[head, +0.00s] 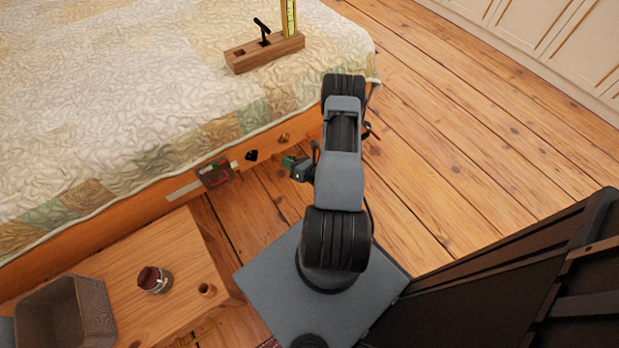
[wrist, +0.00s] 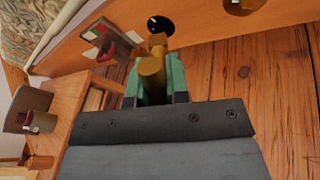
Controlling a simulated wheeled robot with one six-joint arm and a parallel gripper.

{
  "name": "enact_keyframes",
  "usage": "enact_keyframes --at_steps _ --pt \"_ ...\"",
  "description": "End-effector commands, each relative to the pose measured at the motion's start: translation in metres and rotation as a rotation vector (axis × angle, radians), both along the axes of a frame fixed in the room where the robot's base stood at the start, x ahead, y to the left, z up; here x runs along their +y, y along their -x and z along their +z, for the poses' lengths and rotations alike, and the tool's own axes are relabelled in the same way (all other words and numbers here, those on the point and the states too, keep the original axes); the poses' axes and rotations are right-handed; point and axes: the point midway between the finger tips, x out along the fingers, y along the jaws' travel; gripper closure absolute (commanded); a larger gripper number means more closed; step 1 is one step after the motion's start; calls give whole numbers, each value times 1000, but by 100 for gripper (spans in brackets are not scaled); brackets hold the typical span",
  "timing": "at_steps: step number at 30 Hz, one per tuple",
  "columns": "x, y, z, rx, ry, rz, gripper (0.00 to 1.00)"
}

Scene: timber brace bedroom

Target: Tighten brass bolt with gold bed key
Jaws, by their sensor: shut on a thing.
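My gripper (head: 289,162) is beside the bed's wooden side rail (head: 150,208). In the wrist view its green-padded jaws (wrist: 155,82) are shut on the gold bed key (wrist: 152,68), which points toward the rail. Just beyond the key's far end is a black round bolt (wrist: 158,24), also seen on the rail in the head view (head: 251,155); I cannot tell whether they touch. The brass bolt (head: 284,138) is on the rail right of the black one. In the wrist view it shows at the top edge (wrist: 240,5), apart from the key.
A wooden holder (head: 262,54) on the quilted bed carries a black key (head: 263,31) and a yellow upright piece (head: 290,16). A red-and-green item (head: 215,171) is by the rail. A low wooden table (head: 180,250) bears a grey bin (head: 68,312) and a jar (head: 154,280). Floor at right is clear.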

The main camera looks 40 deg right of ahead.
Motion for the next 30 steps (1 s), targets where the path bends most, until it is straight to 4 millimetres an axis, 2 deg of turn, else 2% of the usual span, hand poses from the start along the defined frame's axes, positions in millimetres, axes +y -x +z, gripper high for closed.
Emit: enact_keyframes --at_steps 1,6,9,16,30 --pt "-13 7 -24 -27 -16 -84 100" --pt "-45 26 -51 -107 -30 -290 100" --pt "-55 34 -58 -134 -32 -357 100" --pt "-63 36 -62 -155 -30 -406 100" --pt "-66 13 -62 -154 -30 -403 100"
